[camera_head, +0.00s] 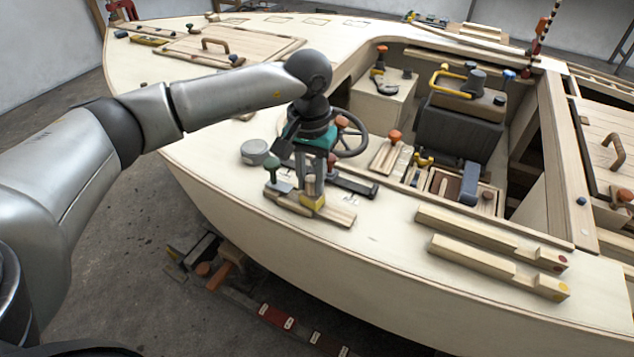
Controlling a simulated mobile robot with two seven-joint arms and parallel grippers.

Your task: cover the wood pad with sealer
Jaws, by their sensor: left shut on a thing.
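The wood pad (338,217) is a flat, light-brown wooden piece on the pale plywood deck, near the hull's edge. My left gripper (314,172) points down over it, shut on a small applicator (312,201) with a wooden handle and a yellow lower part. The applicator is at the pad's surface; I cannot tell whether it touches. The gripper hides part of the handle. I cannot make out any sealer on the pad. My right gripper is not in view.
A grey round tin (255,151) and a dark steering wheel (351,134) are behind. Two wooden strips (490,262) lie to the right. The cockpit opening holds a dark seat (458,130). Deck between pad and strips is mostly clear.

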